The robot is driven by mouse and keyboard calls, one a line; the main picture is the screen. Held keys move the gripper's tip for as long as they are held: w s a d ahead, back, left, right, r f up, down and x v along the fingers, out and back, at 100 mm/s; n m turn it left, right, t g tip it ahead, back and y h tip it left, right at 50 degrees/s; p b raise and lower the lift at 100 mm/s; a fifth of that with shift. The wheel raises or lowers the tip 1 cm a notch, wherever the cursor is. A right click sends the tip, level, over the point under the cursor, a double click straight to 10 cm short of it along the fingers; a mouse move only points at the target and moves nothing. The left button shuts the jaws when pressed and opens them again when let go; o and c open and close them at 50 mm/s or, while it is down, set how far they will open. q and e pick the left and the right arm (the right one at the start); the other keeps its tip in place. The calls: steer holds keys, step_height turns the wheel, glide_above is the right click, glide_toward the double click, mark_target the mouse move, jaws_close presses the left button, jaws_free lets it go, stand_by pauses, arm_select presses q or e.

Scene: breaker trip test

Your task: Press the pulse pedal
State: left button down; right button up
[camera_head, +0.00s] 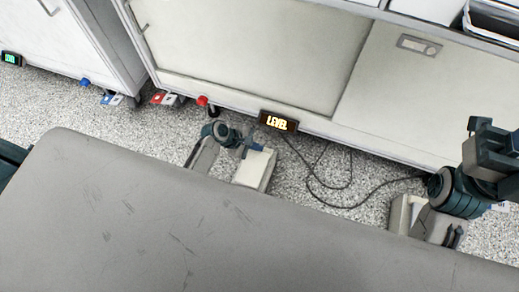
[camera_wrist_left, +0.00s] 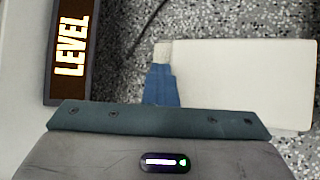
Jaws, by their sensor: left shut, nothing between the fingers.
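My left gripper (camera_head: 241,139) is low over the floor in front of the white cabinet, shut and empty. A pale block (camera_head: 256,168) lies right beside its tip. In the left wrist view this block (camera_wrist_left: 245,85) is large and flat-topped, and a narrow blue piece (camera_wrist_left: 161,87) stands at its left edge. I cannot tell whether the tip touches the block. No label marks the pulse pedal, so I cannot tell if this block is it. My right arm (camera_head: 457,193) is at the right edge; its finger opening is unclear.
A lit LEVEL display (camera_head: 278,121) sits on the cabinet's lower edge (camera_head: 370,138), close to my left gripper. A red knob (camera_head: 202,100), red-and-white pads (camera_head: 166,98) and blue-and-white pads (camera_head: 112,99) are to the left. A black cable (camera_head: 345,207) curls over the speckled floor.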

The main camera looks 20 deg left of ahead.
arm_select(q)
steer(key=shift+s+a+f, duration=0.1)
steer(key=shift+s+f, duration=0.4)
steer(key=shift+f, duration=0.3)
stand_by(0.4)
steer(key=shift+r, duration=0.1)
step_height(320, 180, up, 2)
steer(key=p, duration=0.2)
steer(key=shift+p, duration=0.3)
steer(key=shift+w+r, duration=0.15)
steer(key=shift+r, duration=0.05)
steer(key=shift+w+r, duration=0.1)
steer(key=shift+r, duration=0.1)
steer(key=r+p, duration=0.1)
steer(key=p, duration=0.1)
steer(key=r+p, duration=0.4)
steer(key=shift+w, duration=0.35)
steer(key=shift+f, duration=0.1)
